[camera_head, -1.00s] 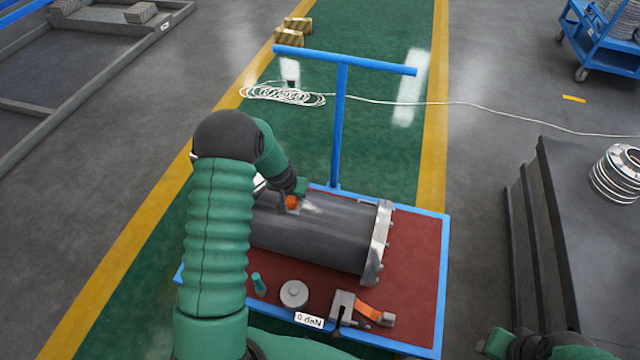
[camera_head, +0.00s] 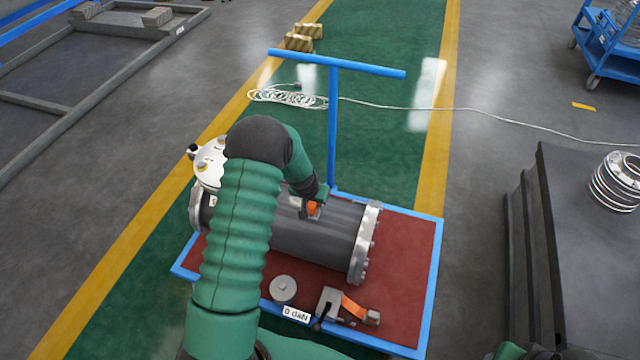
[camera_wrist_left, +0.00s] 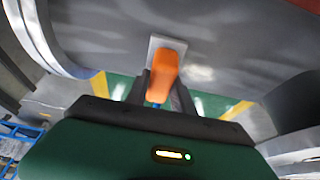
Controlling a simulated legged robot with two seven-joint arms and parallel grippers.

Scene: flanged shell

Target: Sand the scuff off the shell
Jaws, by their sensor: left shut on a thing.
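The dark grey shell (camera_head: 330,232) lies on its side on a red-topped, blue-edged cart (camera_head: 405,270), with a bolted flange (camera_head: 365,243) at its right end. My left gripper (camera_head: 310,207) is shut on an orange sanding tool (camera_wrist_left: 164,72) with a pale flat pad. The pad is at the shell's upper side and seems to touch it. Pale streaks (camera_wrist_left: 218,72) show on the shell beside the tool in the wrist view; I cannot tell the scuff's exact extent. My left arm hides part of the shell. Only a piece of my right arm shows at the bottom right.
A grey round piece (camera_head: 283,289), a clamp with an orange part (camera_head: 345,306) and a "0 daN" label (camera_head: 296,314) are at the cart's front. The blue T-handle (camera_head: 333,130) rises behind the shell. A dark bench (camera_head: 585,250) stands at right.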

